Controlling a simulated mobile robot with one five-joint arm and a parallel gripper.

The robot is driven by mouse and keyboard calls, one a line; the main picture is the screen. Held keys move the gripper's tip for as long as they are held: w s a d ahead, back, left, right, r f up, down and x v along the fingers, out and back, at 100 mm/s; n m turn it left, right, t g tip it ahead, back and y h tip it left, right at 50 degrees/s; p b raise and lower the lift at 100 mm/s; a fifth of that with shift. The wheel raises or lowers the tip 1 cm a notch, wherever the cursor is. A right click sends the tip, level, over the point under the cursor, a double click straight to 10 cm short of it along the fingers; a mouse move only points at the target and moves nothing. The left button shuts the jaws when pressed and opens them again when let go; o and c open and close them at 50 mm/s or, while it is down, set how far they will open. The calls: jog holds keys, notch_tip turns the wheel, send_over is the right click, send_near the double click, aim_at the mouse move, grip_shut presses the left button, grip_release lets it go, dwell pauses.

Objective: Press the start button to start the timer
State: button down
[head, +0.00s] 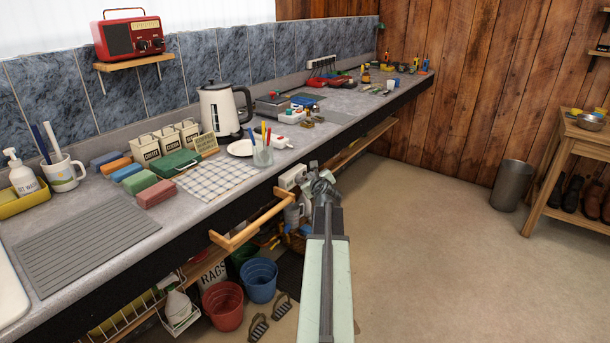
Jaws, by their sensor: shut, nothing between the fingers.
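I cannot pick out the timer or its start button for certain. A small white device with a dark or reddish top (281,141) lies on the counter, right of the glass of pens. My gripper (322,180) is at the end of my pale green arm, off the counter's front edge in this view. It is shut and looks empty, and appears to touch nothing.
The grey counter (225,205) runs along the left to the back wall. A glass of pens (262,153), a white kettle (224,109) and a checked cloth (217,176) are on it. A wooden rail (250,228) juts from its front. Open floor (430,240) is on the right.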

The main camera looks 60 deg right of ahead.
jog(key=shift+w, duration=0.3)
dwell(0.5)
jog(key=shift+s, duration=0.8)
jog(key=s, duration=0.6)
dwell(0.6)
